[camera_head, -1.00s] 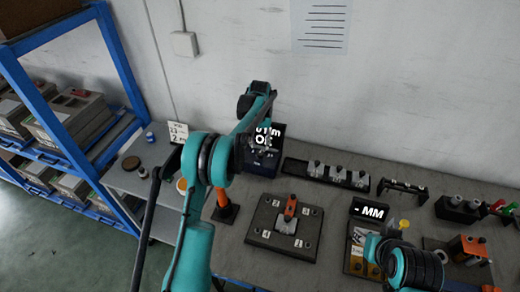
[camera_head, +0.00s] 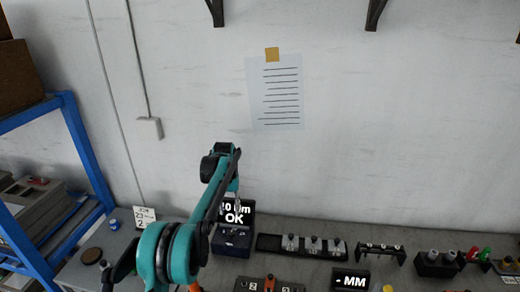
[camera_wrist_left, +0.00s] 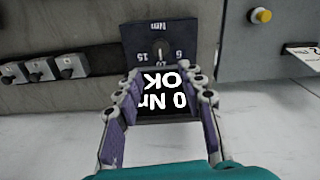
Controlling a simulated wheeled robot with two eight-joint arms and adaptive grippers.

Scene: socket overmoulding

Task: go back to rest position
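My left gripper (camera_wrist_left: 165,78) is open and empty in the left wrist view, its two fingers spread apart. Between and beyond them is a dark box with a lit screen (camera_wrist_left: 166,97) reading "0 Nm OK" upside down, and a dial (camera_wrist_left: 158,52). In the head view my left arm reaches up from the bottom left. Its wrist hangs beside the box's screen (camera_head: 236,212), and the fingers are hard to make out there. The gap between fingertips and box cannot be judged. My right arm and gripper are not in view.
A tray of metal parts (camera_head: 302,245) and a post rack (camera_head: 381,250) stand right of the box. An "MM" display (camera_head: 350,280) is nearer the front. A blue shelf frame (camera_head: 85,150) stands at left. A paper sheet (camera_head: 275,90) hangs on the wall behind.

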